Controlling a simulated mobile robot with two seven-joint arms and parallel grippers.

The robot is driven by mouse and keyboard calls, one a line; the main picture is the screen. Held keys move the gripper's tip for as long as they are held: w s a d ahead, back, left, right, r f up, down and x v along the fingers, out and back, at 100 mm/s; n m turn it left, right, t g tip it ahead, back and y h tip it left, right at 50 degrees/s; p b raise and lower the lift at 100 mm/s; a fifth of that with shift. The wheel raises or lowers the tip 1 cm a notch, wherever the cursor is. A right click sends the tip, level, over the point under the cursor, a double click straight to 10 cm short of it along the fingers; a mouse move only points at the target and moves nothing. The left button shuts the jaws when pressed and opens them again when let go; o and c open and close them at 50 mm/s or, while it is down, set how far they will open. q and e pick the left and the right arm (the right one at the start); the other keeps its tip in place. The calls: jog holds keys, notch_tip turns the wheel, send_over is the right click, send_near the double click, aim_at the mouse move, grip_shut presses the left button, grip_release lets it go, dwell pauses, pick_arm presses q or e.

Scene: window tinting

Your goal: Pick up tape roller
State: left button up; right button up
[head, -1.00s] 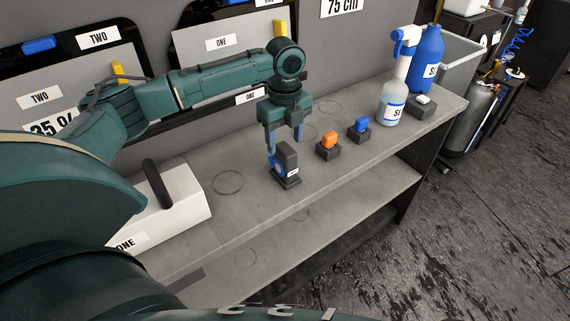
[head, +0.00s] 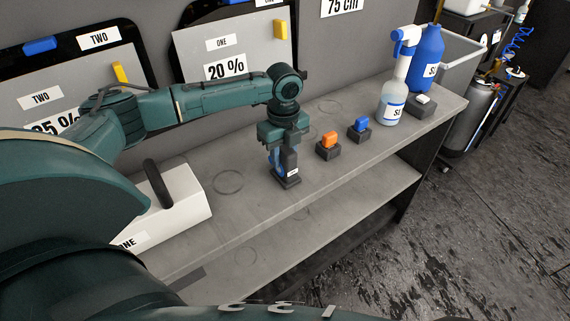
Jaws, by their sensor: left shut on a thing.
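The tape roller (head: 279,169) is a small blue roll in a dark grey holder (head: 289,180) with a white label, standing on the grey bench. My left gripper (head: 283,163) reaches straight down over it from above. Its fingers are on either side of the tape roller and shut on it, partly hiding it. The roller is still at its holder on the bench top. My right gripper is not in view.
A white box with a dark handle (head: 180,204) is at left. Bare bench (head: 232,207) lies between.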

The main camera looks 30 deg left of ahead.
pick_arm(q)
jog(key=c, duration=0.4)
jog(key=shift+c, duration=0.2)
jog(key=shift+r, duration=0.15)
